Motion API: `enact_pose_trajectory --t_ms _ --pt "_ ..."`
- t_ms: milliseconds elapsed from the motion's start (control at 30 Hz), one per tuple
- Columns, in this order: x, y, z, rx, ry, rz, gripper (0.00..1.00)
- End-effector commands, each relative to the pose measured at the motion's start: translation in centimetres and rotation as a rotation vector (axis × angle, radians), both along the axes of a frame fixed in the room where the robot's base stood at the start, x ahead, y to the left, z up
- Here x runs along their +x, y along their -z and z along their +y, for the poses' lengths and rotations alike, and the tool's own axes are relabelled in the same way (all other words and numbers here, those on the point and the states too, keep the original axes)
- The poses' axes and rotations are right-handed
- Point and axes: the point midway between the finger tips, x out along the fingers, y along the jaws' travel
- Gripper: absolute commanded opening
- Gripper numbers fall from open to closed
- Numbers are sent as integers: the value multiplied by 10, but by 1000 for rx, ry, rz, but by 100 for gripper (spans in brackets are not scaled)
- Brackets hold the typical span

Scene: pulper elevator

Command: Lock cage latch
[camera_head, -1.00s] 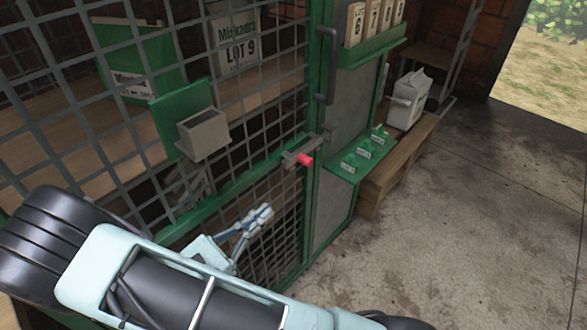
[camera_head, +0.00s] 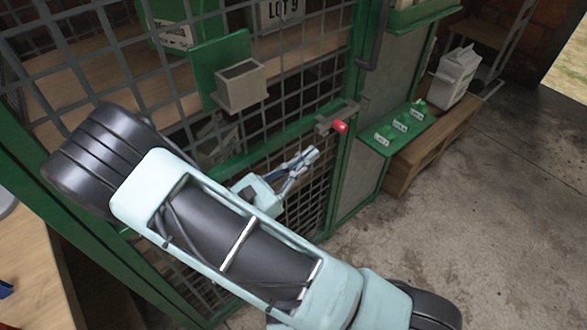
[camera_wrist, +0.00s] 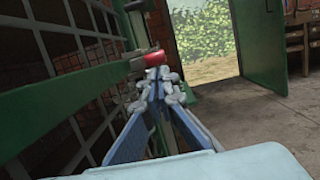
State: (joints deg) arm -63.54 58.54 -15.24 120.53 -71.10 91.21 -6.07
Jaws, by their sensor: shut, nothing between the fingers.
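The cage latch (camera_head: 328,123) is a grey metal bolt with a red knob (camera_head: 341,127), mounted on the green frame of the mesh cage door (camera_head: 290,75). In the wrist view the red knob (camera_wrist: 155,59) shows just beyond my fingertips, and the latch's grey metal is partly hidden behind them. My gripper (camera_head: 311,154) is shut and empty. It is below and to the left of the knob in the head view, in front of the mesh, and looks apart from the knob. In the wrist view my gripper (camera_wrist: 158,76) points toward the knob; I cannot tell the exact gap.
A grey box on a green plate (camera_head: 240,84) sticks out from the mesh. A vertical handle (camera_head: 371,40) is above right of the latch. A green shelf with tags (camera_head: 398,128) and a wooden bench with a white carton (camera_head: 456,76) stand to the right. The concrete floor is clear.

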Motion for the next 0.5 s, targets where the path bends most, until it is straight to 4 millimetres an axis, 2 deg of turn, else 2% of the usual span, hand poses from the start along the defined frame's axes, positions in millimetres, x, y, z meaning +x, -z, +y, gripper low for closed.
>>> enact_pose_trajectory --t_ms 33,200,500 --pt "6 -2 -10 0 4 -1 0" --pt "24 -8 -34 1 3 -1 0" --pt "39 -15 -54 1 1 -2 0"
